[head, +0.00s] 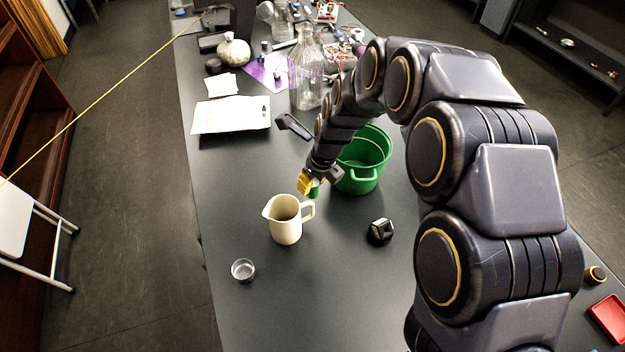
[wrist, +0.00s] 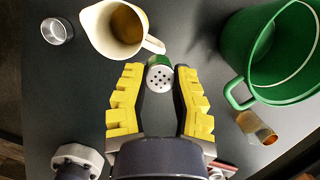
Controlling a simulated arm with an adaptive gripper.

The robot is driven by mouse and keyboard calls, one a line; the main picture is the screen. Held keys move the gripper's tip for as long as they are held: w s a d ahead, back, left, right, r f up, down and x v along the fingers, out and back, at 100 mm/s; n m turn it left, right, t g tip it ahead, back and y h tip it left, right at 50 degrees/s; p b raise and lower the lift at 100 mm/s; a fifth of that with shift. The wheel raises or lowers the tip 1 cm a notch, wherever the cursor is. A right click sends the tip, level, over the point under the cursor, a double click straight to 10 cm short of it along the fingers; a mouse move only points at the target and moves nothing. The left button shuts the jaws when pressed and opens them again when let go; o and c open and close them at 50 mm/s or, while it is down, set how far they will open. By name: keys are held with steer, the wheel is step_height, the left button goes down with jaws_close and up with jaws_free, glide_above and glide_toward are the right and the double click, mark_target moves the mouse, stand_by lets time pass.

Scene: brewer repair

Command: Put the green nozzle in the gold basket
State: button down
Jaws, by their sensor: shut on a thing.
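The green nozzle (wrist: 159,75) has a pale, perforated round face and sits between the fingertips of my gripper (wrist: 159,88), which is shut on it. In the head view the nozzle (head: 315,189) is partly hidden by the yellow fingertips of my gripper (head: 307,184). It is held between the cream pitcher and the green bucket. A small cylinder with a gold end (wrist: 260,130), likely the gold basket, is beside the bucket at the right of the wrist view.
The cream pitcher (head: 285,228) and green bucket (head: 361,180) stand close on either side of the gripper. A small metal cup (head: 243,270) and a black object (head: 380,231) are nearer. A glass flask (head: 307,80) stands farther back.

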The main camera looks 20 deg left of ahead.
step_height(320, 180, up, 5)
steer(key=shift+w, duration=0.1)
steer(key=w+d+m, duration=0.2)
steer(key=w+d, duration=0.3)
steer(key=w, duration=0.4)
steer(key=w+d+m, duration=0.1)
steer(key=w+d, duration=0.5)
steer(key=w, duration=0.2)
steer(key=w+d+f+m+t+h, duration=0.15)
steer(key=w+d, duration=0.25)
steer(key=d, duration=0.9)
steer(key=w+d+m+y, duration=0.15)
steer(key=w+d, duration=0.25)
steer(key=d, duration=0.9)
steer(key=shift+h, duration=0.5)
steer(key=shift+a+f, duration=0.1)
steer(key=shift+f, duration=7.85)
steer(key=c, duration=0.9)
jaws_free()
